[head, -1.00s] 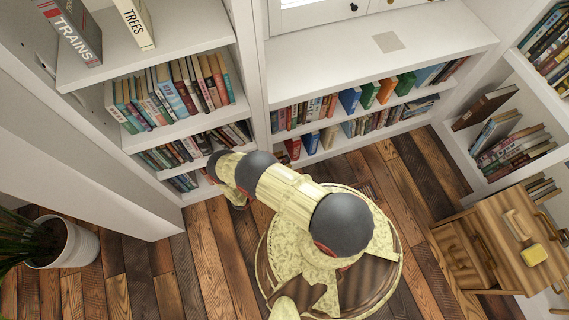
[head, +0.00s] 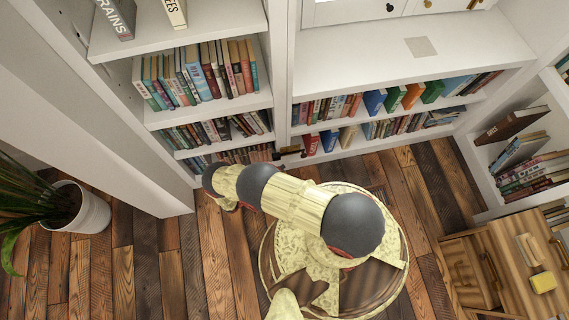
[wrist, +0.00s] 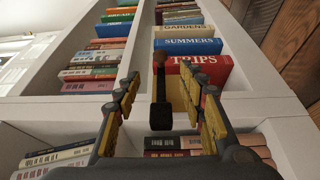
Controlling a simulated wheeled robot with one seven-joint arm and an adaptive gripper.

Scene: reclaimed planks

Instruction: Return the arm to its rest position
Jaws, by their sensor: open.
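My gripper (wrist: 166,78) is open in the wrist view, its dark, yellow-padded fingers spread to left and right. A slim dark piece with a brown rounded end (wrist: 159,58) shows between the fingers. I cannot tell what it is or whether it touches them.
White bookshelves (head: 400,55) full of books stand close in front. In the wrist view, a red TRIPS book (wrist: 205,70) is near my right finger. A potted plant (head: 88,212) stands at left, a wooden cabinet (head: 500,255) at right. Plank floor (head: 165,260) is clear between.

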